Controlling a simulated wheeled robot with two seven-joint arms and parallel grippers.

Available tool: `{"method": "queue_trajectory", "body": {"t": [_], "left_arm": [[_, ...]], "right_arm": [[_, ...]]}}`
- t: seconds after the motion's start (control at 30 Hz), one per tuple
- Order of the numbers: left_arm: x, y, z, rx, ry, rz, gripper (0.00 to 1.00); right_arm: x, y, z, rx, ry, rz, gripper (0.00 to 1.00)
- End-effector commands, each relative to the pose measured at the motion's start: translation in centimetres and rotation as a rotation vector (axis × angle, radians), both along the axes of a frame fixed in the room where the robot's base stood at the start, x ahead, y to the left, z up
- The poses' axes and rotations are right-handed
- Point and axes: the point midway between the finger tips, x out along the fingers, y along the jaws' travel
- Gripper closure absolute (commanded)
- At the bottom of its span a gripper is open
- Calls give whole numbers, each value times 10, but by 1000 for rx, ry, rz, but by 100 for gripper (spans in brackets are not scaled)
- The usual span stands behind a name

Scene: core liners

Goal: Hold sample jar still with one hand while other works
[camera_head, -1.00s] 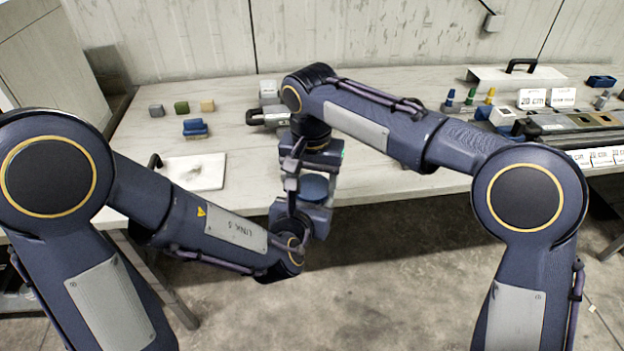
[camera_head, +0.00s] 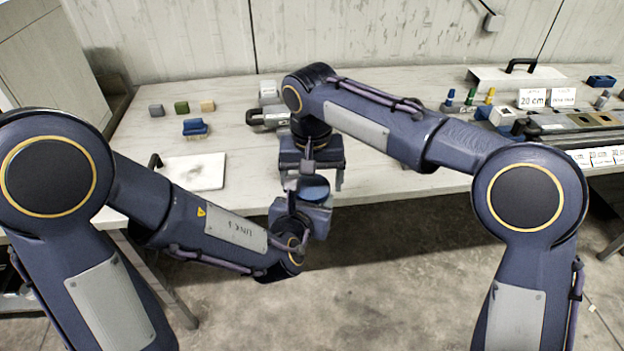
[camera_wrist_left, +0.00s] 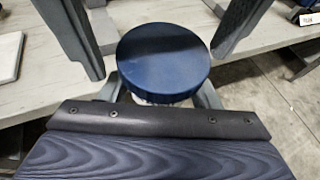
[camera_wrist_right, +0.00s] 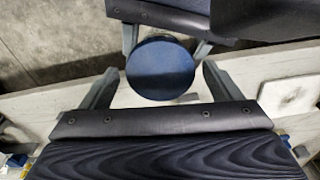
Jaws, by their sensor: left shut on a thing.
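The sample jar's round dark blue lid (camera_head: 314,189) shows in the middle of the head view. It also shows in the left wrist view (camera_wrist_left: 163,60) and the right wrist view (camera_wrist_right: 160,68). A little of the pale jar body (camera_wrist_left: 160,99) shows below the lid; the rest is hidden. My left gripper (camera_wrist_left: 163,96) is shut on the jar below the lid and holds it upright off the table's front edge. My right gripper (camera_wrist_right: 160,84) is open above the jar. Its fingers stand wide on either side of the lid, with gaps, not touching it.
The pale table (camera_head: 240,140) lies behind the grippers. A white board (camera_head: 195,172) lies at left, with a blue brush-like block (camera_head: 195,127) and small coloured blocks behind it. A grey tool (camera_head: 268,117) lies behind my right wrist. Racks and signs (camera_head: 532,98) stand at right.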

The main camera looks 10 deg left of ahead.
Motion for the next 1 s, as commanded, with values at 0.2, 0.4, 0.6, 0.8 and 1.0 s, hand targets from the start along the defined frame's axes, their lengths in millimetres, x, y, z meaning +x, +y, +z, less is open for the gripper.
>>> {"method": "queue_trajectory", "body": {"t": [0.2, 0.4, 0.6, 0.8, 1.0], "left_arm": [[0, 0, 0, 0, -1, 0, 100], [0, 0, 0, 0, -1, -1, 100], [0, 0, 0, 0, -1, -1, 100], [0, 0, 0, 0, -1, -1, 100], [0, 0, 0, 0, -1, -1, 100]], "right_arm": [[0, 0, 5, 1, -1, 0, 15], [-1, 1, 32, 2, -3, -1, 15], [-2, 0, 45, 0, 0, -2, 17], [-3, 1, 58, -2, 2, -110, 17], [-4, 1, 76, 7, 0, -251, 17]]}}
